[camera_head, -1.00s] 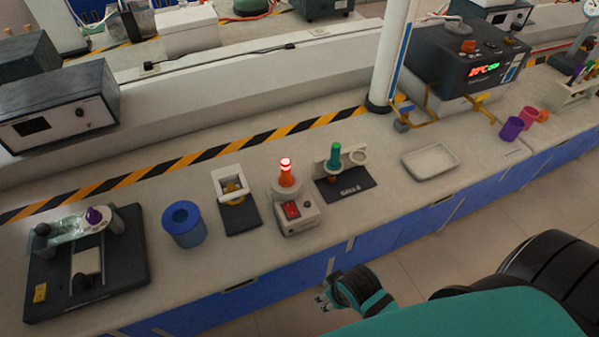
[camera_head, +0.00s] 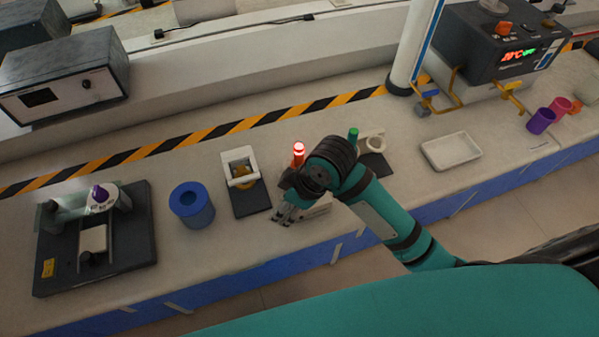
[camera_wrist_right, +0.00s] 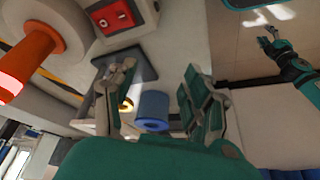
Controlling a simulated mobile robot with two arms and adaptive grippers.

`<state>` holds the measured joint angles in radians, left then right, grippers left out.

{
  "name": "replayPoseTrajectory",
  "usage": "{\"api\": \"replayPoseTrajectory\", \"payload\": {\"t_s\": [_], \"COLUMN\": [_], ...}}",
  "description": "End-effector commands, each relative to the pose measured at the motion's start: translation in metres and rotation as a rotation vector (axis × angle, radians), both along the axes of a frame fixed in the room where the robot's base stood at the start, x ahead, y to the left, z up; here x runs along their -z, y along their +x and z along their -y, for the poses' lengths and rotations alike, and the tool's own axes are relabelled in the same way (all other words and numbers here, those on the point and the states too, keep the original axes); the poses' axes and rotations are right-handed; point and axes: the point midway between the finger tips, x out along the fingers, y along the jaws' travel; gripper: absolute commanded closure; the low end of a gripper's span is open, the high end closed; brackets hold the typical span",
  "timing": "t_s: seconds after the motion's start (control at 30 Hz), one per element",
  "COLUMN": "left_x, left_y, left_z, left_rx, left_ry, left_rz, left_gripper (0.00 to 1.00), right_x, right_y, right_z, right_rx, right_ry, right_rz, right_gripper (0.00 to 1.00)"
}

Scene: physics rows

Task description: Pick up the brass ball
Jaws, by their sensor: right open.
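The brass ball (camera_head: 243,182) sits in a white frame on a black base (camera_head: 251,203) on the bench. In the right wrist view the brass ball (camera_wrist_right: 127,104) shows as a small yellow patch, partly hidden by a finger. My right gripper (camera_head: 287,215) is over the front of the bench, to the right of the ball and apart from it. In the right wrist view the right gripper (camera_wrist_right: 160,95) is open, with nothing between its fingers. My left gripper (camera_wrist_right: 268,38) shows small at the upper right of that view; its opening is unclear. It is outside the head view.
A blue cylinder (camera_head: 192,205) stands left of the black base. A red-lit beacon (camera_head: 298,155) on a switch box is right of it, partly hidden by my right arm. A black device (camera_head: 95,238) is at far left, a white tray (camera_head: 451,151) at right.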

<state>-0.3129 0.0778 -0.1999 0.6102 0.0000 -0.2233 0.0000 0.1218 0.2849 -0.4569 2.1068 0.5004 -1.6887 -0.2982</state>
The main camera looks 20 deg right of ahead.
Motion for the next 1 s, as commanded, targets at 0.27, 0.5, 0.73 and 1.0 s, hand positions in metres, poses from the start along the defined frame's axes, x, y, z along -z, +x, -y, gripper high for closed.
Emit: {"api": "replayPoseTrajectory", "payload": {"t_s": [0.27,0.5,0.73,1.0], "left_x": [-0.001,-0.002,-0.003,-0.014], "left_y": [0.008,0.030,0.022,0.012], "left_z": [0.000,0.001,0.001,-0.002], "left_rx": [0.000,0.000,0.001,0.001], "left_ry": [-0.001,-0.004,-0.002,0.001], "left_rz": [0.012,0.046,0.035,0.020], "left_gripper": [0.60,0.60,0.60,0.60], "right_x": [-0.083,-0.159,-0.183,-0.133], "right_y": [0.070,0.102,0.107,0.107], "right_z": [0.009,0.053,0.069,0.070], "right_rx": [-0.510,-0.737,-0.794,-0.794], "right_ry": [-0.213,-0.372,-0.407,-0.406], "right_rz": [0.020,-0.044,-0.077,-0.079], "right_gripper": [0.49,0.49,0.49,0.49]}}
